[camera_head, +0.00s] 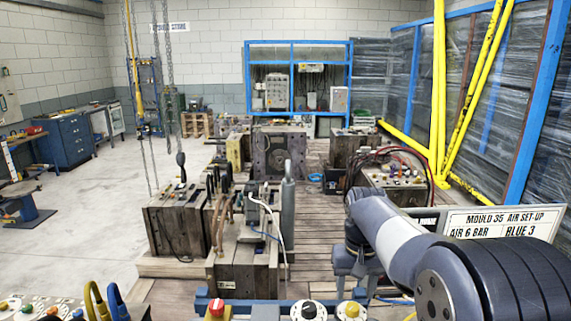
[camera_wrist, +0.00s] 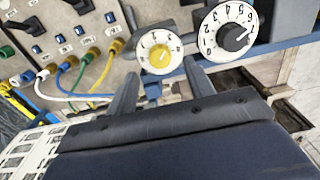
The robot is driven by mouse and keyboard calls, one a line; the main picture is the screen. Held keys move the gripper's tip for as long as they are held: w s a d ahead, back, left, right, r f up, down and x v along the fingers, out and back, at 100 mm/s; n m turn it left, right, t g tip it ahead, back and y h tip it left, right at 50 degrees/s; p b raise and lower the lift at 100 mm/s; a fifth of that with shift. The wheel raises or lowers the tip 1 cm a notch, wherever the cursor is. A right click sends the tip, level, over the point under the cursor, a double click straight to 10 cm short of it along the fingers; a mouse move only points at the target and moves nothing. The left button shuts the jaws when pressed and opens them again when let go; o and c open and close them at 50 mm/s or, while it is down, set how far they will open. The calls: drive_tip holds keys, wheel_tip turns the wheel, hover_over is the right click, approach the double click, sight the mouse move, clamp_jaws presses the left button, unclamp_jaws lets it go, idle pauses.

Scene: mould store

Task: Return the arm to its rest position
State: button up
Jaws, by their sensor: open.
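My arm reaches in from the lower right in the camera_head view and bends down at the wrist. My gripper (camera_head: 356,287) points down just behind a blue rail with knobs. Its fingers are apart, with nothing seen held. I cannot tell whether the fingers touch the rail.
A red button (camera_head: 216,308) sits on the rail's left. A sign (camera_head: 505,222) reads "MOULD 35 AIR SET-UP, AIR 6 BAR, BLUE 3". Coloured hoses (camera_wrist: 68,75) plug into a panel.

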sight(353, 307)
wheel_tip(353, 307, up, 6)
wheel_tip(353, 307, down, 10)
drive_tip(key=shift+f+p, duration=0.1)
drive_tip(key=shift+p, duration=0.4)
drive_tip(key=shift+f+n, duration=0.15)
drive_tip(key=shift+n, duration=0.15)
drive_tip(key=n, duration=0.5)
drive_tip(key=shift+n+b, duration=0.3)
drive_tip(key=n, duration=0.6)
drive_tip(key=shift+b, duration=0.3)
drive_tip(key=n+b, duration=0.1)
drive_tip(key=n, duration=0.5)
drive_tip(key=n+b, duration=0.1)
drive_tip(key=n, duration=0.4)
drive_tip(key=shift+n, duration=0.4)
drive_tip(key=shift+s, duration=0.15)
